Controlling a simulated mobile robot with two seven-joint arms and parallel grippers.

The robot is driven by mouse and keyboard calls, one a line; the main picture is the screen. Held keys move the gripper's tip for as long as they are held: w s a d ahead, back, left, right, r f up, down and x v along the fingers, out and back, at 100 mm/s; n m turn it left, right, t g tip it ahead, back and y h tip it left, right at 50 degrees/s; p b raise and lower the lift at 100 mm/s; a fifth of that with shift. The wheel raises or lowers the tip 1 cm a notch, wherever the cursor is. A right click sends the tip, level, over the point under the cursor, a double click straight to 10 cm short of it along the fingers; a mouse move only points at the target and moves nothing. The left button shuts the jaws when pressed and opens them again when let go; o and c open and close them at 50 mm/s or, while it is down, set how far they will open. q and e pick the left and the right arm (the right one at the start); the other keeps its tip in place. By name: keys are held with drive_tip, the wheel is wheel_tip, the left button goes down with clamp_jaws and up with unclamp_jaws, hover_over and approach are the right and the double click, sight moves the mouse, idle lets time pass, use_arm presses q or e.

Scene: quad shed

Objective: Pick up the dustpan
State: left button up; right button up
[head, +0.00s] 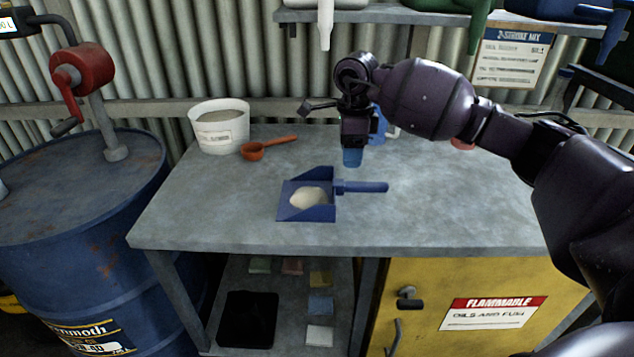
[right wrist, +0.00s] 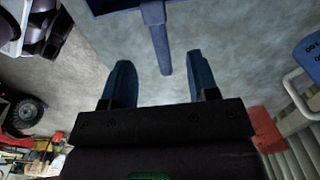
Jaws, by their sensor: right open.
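The blue dustpan (head: 321,181) lies on the grey workbench, holding a mound of pale powder (head: 309,197). Its handle (head: 364,187) points right. My right gripper (head: 352,158) hangs fingers-down just behind the handle in the head view, open and apart from it. In the right wrist view, the handle (right wrist: 158,38) runs down from the pan's edge at the top. Its end shows between the two blue fingertips of the right gripper (right wrist: 162,75), which are spread and empty. My left gripper is out of view.
On the workbench (head: 220,220) stand a white bucket (head: 220,133), an orange scoop (head: 254,151) and a blue jug (head: 378,128) behind my right gripper. A blue drum (head: 60,210) with a red-handled pump stands at left. The bench front is clear.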

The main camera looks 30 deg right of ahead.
sight(349, 182)
drive_tip(key=shift+w+f, duration=0.15)
drive_tip(key=shift+f, duration=0.25)
drive_tip(key=f, duration=0.4)
drive_tip(key=shift+s+f, duration=0.2)
drive_tip(key=shift+s, duration=0.05)
drive_tip(key=shift+f, duration=0.35)
wheel_tip(349, 182, down, 5)
drive_tip(key=shift+r+b, duration=0.15)
drive_tip(key=shift+b, duration=0.3)
drive_tip(key=shift+c, duration=0.6)
clamp_jaws()
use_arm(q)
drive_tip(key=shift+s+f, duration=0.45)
use_arm(e)
drive_tip(key=shift+r, duration=0.15)
